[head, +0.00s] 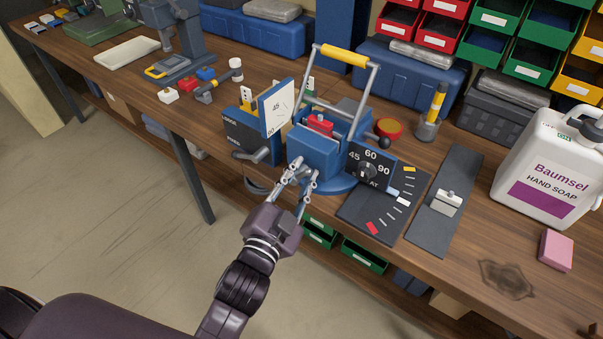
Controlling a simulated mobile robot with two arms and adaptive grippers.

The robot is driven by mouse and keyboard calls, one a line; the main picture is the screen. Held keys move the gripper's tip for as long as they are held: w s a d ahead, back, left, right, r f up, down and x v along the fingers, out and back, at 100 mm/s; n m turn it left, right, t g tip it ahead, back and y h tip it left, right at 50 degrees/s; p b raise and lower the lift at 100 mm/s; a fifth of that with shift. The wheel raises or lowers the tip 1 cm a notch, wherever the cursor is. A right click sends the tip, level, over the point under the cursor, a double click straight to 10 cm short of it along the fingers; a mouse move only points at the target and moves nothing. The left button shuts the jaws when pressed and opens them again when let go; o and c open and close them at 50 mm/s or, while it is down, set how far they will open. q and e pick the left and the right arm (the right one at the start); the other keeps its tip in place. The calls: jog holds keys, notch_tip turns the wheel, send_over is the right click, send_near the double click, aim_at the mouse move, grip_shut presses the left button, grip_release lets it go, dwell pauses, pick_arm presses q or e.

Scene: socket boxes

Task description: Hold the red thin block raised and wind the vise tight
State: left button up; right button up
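The blue vise (315,158) stands on the bench in the middle of the head view. A small red block (320,123) sits at the top of its jaws; I cannot tell how firmly it is held. A grey crank (252,156) is on the dark panel at the vise's left. My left gripper (302,174) is at the vise's front face, right of the crank, with its fingers apart and nothing seen between them. I cannot tell whether the fingertips touch the vise. My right gripper is not in view.
A tall frame with a yellow grip (343,54) rises over the vise. An angle dial (370,170) is at its right, beside a dark plate (385,205). A soap jug (545,165) and pink block (556,250) stand farther right. Small coloured blocks lie behind left.

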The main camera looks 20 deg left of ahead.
pick_arm(q)
grip_shut()
jog(key=shift+a+r+n+p, duration=0.1)
jog(key=shift+r+n+p, duration=0.3)
jog(key=shift+p, duration=0.5)
jog(key=n+p, duration=0.1)
jog(key=p, duration=0.1)
jog(key=n+g+p, duration=0.1)
jog(key=n+p, duration=0.1)
jog(key=p, duration=0.1)
jog(key=shift+w+a+r, duration=0.15)
jog(key=shift+a, duration=0.2)
jog(key=shift+w+a+f+n+g+p, duration=0.1)
jog(key=shift+a+f+n+g+p, duration=0.15)
jog(key=shift+n+p, duration=0.75)
jog(key=shift+h, duration=0.3)
jog(key=shift+o, duration=1.2)
grip_release()
